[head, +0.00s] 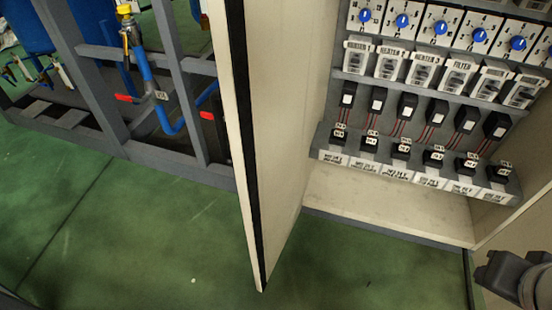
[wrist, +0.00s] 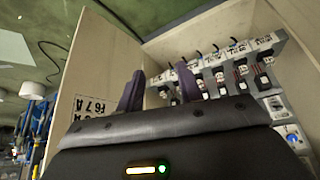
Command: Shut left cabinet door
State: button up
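The left cabinet door (head: 285,120) is a tall beige panel with a black edge strip. In the head view it stands open, swung out toward me from the cabinet's left side. The cabinet's bare floor (head: 390,215) shows to its right. My gripper (wrist: 153,78) shows in the wrist view with two dark fingers apart and nothing visible between them. A beige panel with a printed label (wrist: 90,104) is beyond the fingers at left. I cannot tell whether they touch it. In the head view only a dark part of my arm shows at the lower right, well apart from the left door.
Rows of switches and black plugs (head: 408,105) fill the cabinet; they also show in the wrist view (wrist: 262,80). A grey frame with blue pipes (head: 150,85) stands left of the door. The green floor (head: 130,225) in front is clear.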

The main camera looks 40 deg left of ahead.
aim_at(267, 53)
jog(key=k+j, duration=0.1)
jog(key=j, duration=0.4)
jog(key=k+j, duration=0.15)
jog(key=j, duration=0.35)
jog(key=k+j, duration=0.1)
jog(key=j, duration=0.45)
jog(key=k+j+u, duration=0.1)
jog(key=j, duration=0.4)
jog(key=k+z, duration=0.65)
jog(key=k, duration=0.2)
